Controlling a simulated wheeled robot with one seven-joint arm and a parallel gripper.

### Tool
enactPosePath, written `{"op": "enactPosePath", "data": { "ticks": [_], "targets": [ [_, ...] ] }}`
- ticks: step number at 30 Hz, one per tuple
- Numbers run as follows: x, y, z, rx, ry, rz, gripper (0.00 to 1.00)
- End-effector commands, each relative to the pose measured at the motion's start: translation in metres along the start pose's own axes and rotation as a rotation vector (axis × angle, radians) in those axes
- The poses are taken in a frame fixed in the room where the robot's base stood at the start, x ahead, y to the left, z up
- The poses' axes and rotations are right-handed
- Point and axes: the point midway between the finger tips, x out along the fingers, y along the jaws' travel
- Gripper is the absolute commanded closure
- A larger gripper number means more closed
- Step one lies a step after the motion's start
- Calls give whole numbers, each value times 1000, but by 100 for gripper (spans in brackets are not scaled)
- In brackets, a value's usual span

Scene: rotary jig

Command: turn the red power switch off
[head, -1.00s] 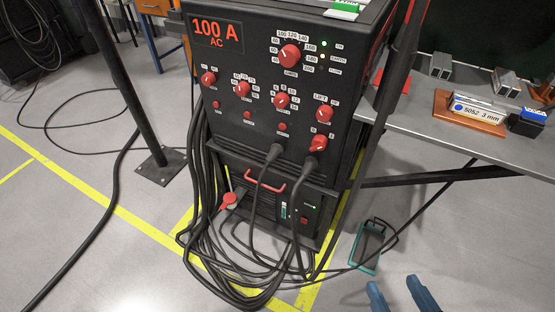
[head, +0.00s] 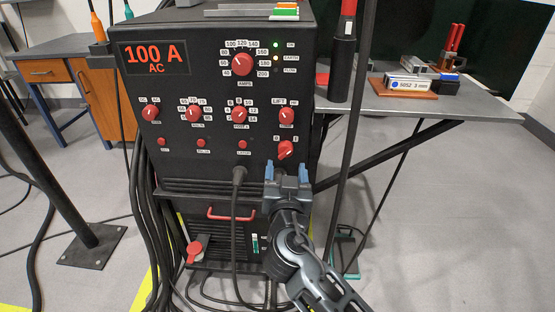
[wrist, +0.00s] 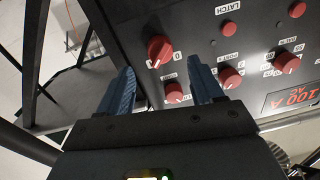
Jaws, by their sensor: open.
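The red power switch (head: 285,150) is a rotary knob at the lower right of the black machine's front panel, with 0 and 1 labels above it. Its white mark seems to lean toward the 1 side. My gripper (head: 287,173) is open, just below the switch in the head view, with blue fingers pointing up at the panel. In the wrist view the switch (wrist: 160,50) shows between and just beyond the two fingertips (wrist: 162,67). The fingers look empty and apart from the knob; the exact gap is hard to tell.
A LIFT/HF knob (head: 286,115) is directly above the switch, with other red knobs to its left. A black cable (head: 238,205) plugs in left of my gripper. A grey bench (head: 400,103) and a dark upright pole (head: 352,130) stand to the right.

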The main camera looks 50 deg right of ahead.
Motion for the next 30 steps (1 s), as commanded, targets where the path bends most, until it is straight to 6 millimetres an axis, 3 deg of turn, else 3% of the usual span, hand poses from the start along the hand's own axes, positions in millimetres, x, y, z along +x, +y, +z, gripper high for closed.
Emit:
{"op": "enactPosePath", "data": {
  "ticks": [6,12,23,30],
  "targets": [
    [35,0,-2,1,1,1,34],
    [56,0,-1,-1,0,-1,34],
    [61,0,0,-1,-1,-2,34],
    [60,0,0,-1,-1,-2,57]
  ]
}}
